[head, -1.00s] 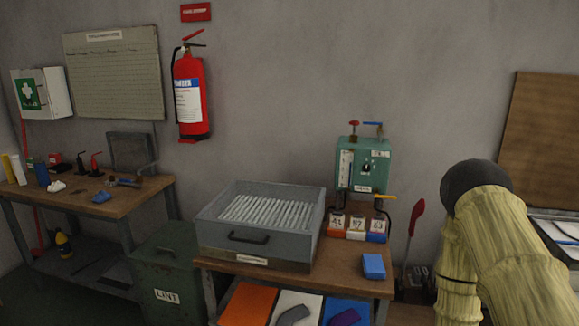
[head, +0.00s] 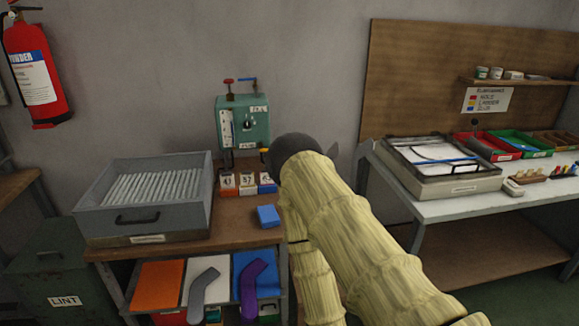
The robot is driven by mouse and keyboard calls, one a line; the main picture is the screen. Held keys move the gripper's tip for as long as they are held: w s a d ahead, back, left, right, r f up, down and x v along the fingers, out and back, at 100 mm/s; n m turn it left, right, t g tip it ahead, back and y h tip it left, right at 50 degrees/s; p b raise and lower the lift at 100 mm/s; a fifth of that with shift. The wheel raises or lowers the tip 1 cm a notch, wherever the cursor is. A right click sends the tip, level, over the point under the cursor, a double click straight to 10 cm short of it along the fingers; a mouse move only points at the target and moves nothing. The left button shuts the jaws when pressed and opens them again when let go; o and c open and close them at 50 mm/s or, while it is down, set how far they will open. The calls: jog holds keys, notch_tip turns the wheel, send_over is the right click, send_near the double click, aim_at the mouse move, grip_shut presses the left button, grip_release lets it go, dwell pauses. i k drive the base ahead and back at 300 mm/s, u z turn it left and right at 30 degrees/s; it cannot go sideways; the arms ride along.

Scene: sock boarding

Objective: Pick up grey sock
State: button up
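The grey sock (head: 202,289) lies on the white panel below the front edge of the wooden table, in the lower left of the head view. A purple sock (head: 250,287) lies to its right on the blue panel. My arm, in a pale yellow sleeve, reaches up from the lower right to the table's right side. My gripper cannot be made out; only the arm and a dark rounded part at its bend show. Nothing of mine touches the grey sock in view.
A grey drawer tray (head: 160,233) stands on the wooden table beside a green device (head: 244,122) and a blue block (head: 268,216). A green lint bin (head: 62,270) stands left. A white bench (head: 500,206) with trays stands right.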

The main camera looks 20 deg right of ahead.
aim_at(194, 314)
jog(key=z, duration=1.75)
jog(key=k, duration=0.75)
jog(key=u, duration=0.8)
jog(key=i, duration=0.5)
